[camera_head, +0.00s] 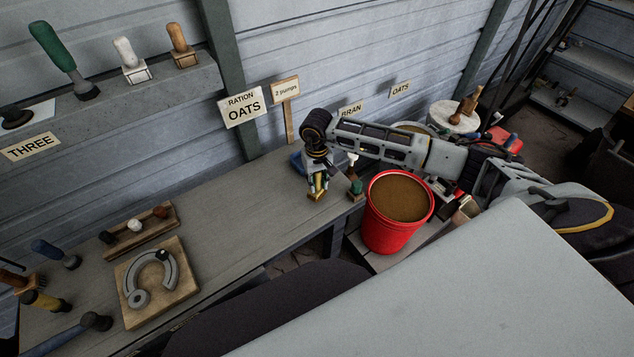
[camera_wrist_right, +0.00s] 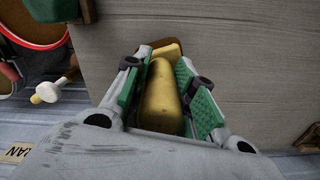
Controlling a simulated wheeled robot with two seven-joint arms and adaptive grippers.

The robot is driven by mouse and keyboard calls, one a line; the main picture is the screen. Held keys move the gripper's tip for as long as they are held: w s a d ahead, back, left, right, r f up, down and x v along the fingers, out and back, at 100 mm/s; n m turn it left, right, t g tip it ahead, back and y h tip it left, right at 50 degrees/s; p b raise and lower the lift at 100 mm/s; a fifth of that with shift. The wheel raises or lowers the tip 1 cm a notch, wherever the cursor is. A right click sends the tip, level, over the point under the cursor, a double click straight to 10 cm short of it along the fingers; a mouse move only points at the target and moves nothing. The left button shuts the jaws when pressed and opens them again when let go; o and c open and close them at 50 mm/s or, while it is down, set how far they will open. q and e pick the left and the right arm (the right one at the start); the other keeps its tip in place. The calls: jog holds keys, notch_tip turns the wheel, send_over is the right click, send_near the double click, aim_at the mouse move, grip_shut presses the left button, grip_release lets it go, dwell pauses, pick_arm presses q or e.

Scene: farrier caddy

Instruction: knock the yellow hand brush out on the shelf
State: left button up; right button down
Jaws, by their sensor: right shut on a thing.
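The yellow hand brush (camera_head: 316,195) is at the right end of the long grey wooden worktop (camera_head: 235,215). My right gripper (camera_head: 318,182) points down and is shut on the brush. In the right wrist view the brush's yellow body (camera_wrist_right: 161,95) lies between the green-padded fingers (camera_wrist_right: 158,90). Its lower end is close over the grey wood; I cannot tell whether it touches. A wall shelf (camera_head: 130,105) marked THREE is at the upper left. My left gripper is not in view.
A red bucket (camera_head: 390,235) of brown feed stands right of the worktop's end. A small green-based brush (camera_head: 355,187) is close beside my right gripper. A horseshoe board (camera_head: 185,285), a narrow rack (camera_head: 140,230) and several tools are at the left. The worktop's middle is clear.

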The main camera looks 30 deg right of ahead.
aim_at(317, 186)
jog(key=shift+f+b, duration=1.15)
jog(key=shift+f, duration=0.05)
jog(key=shift+f+b, duration=0.45)
jog(key=shift+f, duration=0.05)
jog(key=shift+r, duration=0.2)
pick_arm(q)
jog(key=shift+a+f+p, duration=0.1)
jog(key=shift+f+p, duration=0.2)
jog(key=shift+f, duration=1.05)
pick_arm(e)
jog(key=shift+r, duration=0.65)
jog(key=shift+r, duration=0.6)
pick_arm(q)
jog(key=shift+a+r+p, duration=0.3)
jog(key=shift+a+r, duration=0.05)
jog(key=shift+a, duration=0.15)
pick_arm(e)
jog(key=shift+r, duration=0.25)
